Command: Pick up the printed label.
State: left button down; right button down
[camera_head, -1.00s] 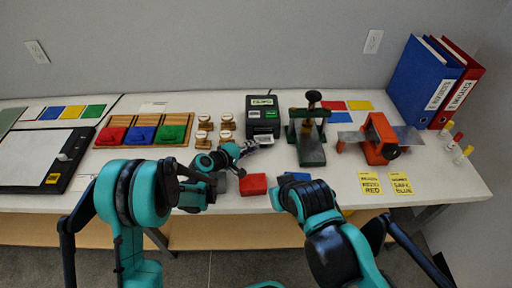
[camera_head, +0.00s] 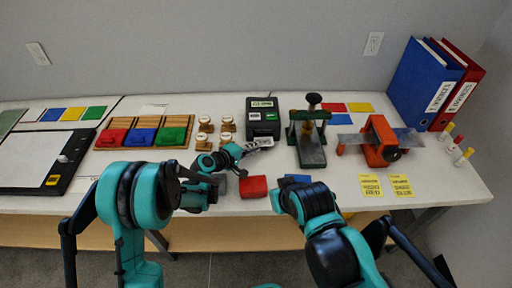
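The black label printer (camera_head: 262,116) stands at the back middle of the table. A small white printed label (camera_head: 265,141) shows at its front edge, partly hidden by my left gripper. My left gripper (camera_head: 250,148) reaches in from the left, low over the table, with its fingertips pointing right, close to the label. Whether the fingers touch the label or are closed is too small to tell. My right arm is folded at the front right, and its gripper is hidden behind its own links.
Wooden-handled stamps (camera_head: 204,125) stand left of the printer, and a green press (camera_head: 308,137) stands to its right. A red block (camera_head: 253,187) and a blue block (camera_head: 297,178) lie near the front edge. An orange device (camera_head: 380,143) and yellow notes (camera_head: 371,185) are farther right.

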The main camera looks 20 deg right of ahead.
pick_arm(q)
notch_tip(320, 180, up, 2)
jog(key=shift+r+p, duration=0.15)
jog(key=shift+p, duration=0.3)
jog(key=shift+a, duration=0.1)
jog(key=f+p+v, duration=0.1)
jog(key=v, duration=1.3)
jog(key=shift+s+a+r, duration=0.2)
jog(key=shift+s+a, duration=0.1)
jog(key=shift+a, duration=0.1)
